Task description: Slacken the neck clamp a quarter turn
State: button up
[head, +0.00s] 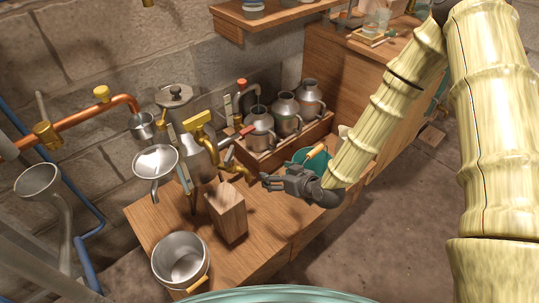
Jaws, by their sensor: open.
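A steel still vessel (197,158) stands at the back of the wooden bench. A yellow T-shaped handle (199,121) sits at its upper front, and a lever with a red grip (247,131) sticks out to the right of it. I cannot tell for sure which of these fittings is the neck clamp. A brass tap (234,170) juts out lower on the right. My gripper (265,183) is dark grey, open and empty, pointing left. In the picture it is just right of the brass tap and below the red-gripped lever; it appears apart from both.
A wooden block (227,212) and a steel bucket (181,262) stand on the bench (262,255). A funnel (155,162) and copper pipe (75,124) are at left. Several steel cans (285,112) stand in a wooden crate (303,138). A teal bowl (311,156) is behind my gripper.

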aim_at(249, 132)
jog(key=w+a+r+n+t+y+b, duration=0.2)
jog(key=w+r+t+b, duration=0.15)
jog(key=w+r, duration=0.35)
jog(key=shift+g, duration=0.25)
jog(key=b+x, duration=0.1)
jog(key=x, duration=1)
jog(key=shift+w+f+b, duration=0.2)
jog(key=shift+w+b, duration=0.1)
